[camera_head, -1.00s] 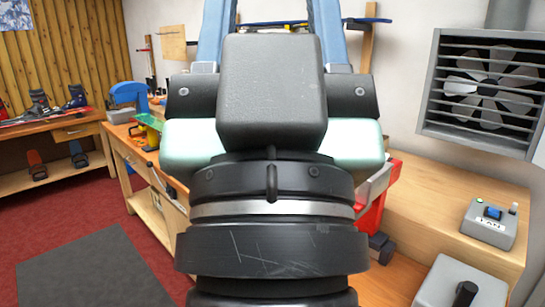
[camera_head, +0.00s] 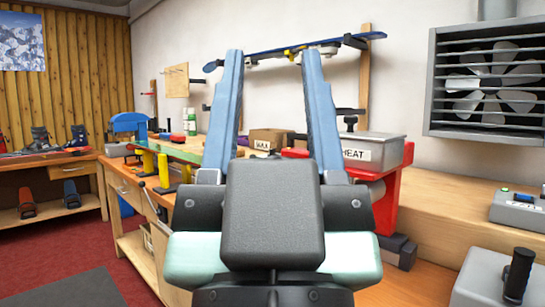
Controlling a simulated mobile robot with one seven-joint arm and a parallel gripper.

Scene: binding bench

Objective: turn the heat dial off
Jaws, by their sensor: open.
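A light grey box (camera_head: 392,150) with a label reading HEAT, its first letter partly covered, sits on a red stand (camera_head: 387,203) right of centre. No dial shows clearly on it; part of its front is hidden behind my gripper. A small black piece stands above the box against the wall, and I cannot tell whether it belongs to it. My gripper (camera_head: 273,55) is open and empty, its two blue fingers pointing up and forward, wide apart. In the picture the right finger overlaps the left end of the box; I cannot tell the distance.
A WAX box (camera_head: 270,139) shows between the fingers. A blue board (camera_head: 285,47) is on the wall behind. At right are a FAN switch box (camera_head: 515,211), a grey box with a black lever (camera_head: 518,274) and a wall fan (camera_head: 490,85). The left floor is open.

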